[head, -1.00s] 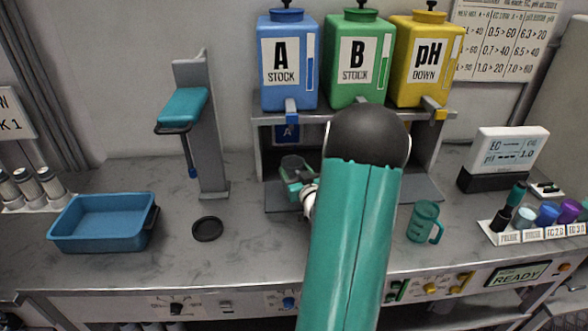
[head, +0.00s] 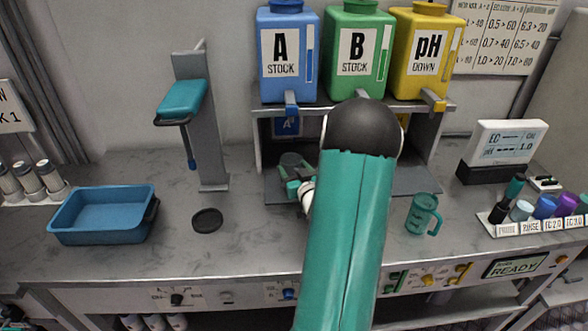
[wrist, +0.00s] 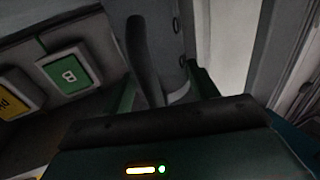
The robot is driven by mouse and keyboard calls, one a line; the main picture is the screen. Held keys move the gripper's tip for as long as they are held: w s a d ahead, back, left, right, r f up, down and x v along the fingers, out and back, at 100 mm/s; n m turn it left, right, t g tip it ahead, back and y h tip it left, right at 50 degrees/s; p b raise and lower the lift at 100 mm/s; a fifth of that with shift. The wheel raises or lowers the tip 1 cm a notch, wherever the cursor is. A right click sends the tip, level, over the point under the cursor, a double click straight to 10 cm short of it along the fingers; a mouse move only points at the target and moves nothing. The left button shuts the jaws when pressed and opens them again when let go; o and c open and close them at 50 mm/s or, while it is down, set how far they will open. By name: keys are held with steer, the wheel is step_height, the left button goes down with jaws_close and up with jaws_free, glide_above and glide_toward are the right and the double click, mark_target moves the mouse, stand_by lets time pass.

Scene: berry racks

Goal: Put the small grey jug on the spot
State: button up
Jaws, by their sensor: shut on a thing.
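The small grey jug (head: 293,161) is partly hidden behind my gripper in the head view, in front of the rack's left opening. In the wrist view its grey body and upright handle (wrist: 146,55) fill the upper middle. My gripper (head: 297,187) is shut on the jug; the exact contact is hard to see. A dark round disc (head: 207,220), which looks like the spot, lies bare on the counter to the left and nearer the front.
A blue tray (head: 100,222) sits at left, and a grey stand (head: 207,130) with a teal arm rises behind the disc. A rack (head: 440,140) carries blue, green and yellow tanks. A teal mug (head: 420,214) stands right of my arm. Counter between disc and gripper is clear.

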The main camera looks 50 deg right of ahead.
steer(key=shift+f, duration=0.25)
stand_by(0.3)
steer(key=o, duration=1)
steer(key=shift+a, duration=0.1)
steer(key=shift+o, duration=0.2)
steer(key=shift+f, duration=0.1)
steer(key=shift+s+a+f, duration=0.2)
steer(key=shift+s, duration=0.2)
steer(key=v, duration=1.3)
steer(key=shift+s+r, duration=0.15)
steer(key=shift+r, duration=0.05)
